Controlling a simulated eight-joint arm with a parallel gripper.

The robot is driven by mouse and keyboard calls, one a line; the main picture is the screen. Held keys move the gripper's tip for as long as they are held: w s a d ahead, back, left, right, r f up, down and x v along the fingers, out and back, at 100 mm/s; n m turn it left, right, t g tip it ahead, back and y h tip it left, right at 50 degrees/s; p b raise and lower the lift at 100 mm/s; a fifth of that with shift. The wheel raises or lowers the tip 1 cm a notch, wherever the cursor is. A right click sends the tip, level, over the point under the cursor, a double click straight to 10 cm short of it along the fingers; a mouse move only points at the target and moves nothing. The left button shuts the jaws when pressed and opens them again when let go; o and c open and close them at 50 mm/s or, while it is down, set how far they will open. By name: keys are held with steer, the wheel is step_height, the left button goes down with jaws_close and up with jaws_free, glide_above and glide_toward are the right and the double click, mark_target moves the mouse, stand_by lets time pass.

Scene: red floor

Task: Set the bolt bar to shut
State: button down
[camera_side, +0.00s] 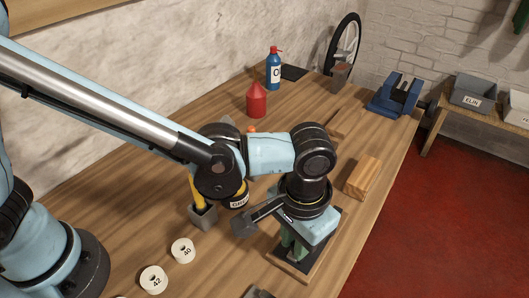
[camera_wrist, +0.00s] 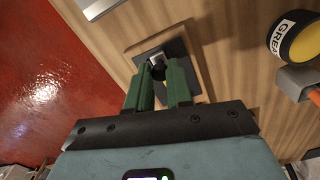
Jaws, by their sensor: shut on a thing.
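The bolt bar's dark base plate (camera_side: 301,272) lies on the workbench under my gripper in the side view. It also shows in the wrist view (camera_wrist: 180,47), beyond my fingertips. My gripper (camera_wrist: 158,71) has green fingers pointing down at the plate. The fingers are shut on a small dark knob (camera_wrist: 158,73) of the bolt bar, with a light metal piece just beyond it. In the side view my gripper (camera_side: 291,246) is at the plate, and my wrist hides most of the bolt. I cannot tell how far along the bar sits.
A wooden block (camera_side: 363,177) lies right of my wrist. A grease tin (camera_wrist: 297,40) and a grey holder (camera_side: 203,218) with a yellow item stand left. White rolls (camera_side: 182,251) lie at front left. A red bottle (camera_side: 257,101) and blue vice (camera_side: 397,97) stand farther back.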

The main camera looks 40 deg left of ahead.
steer(key=shift+w, duration=2)
steer(key=c, duration=1)
jaws_free()
steer(key=shift+r, duration=0.1)
step_height(320, 180, up, 12)
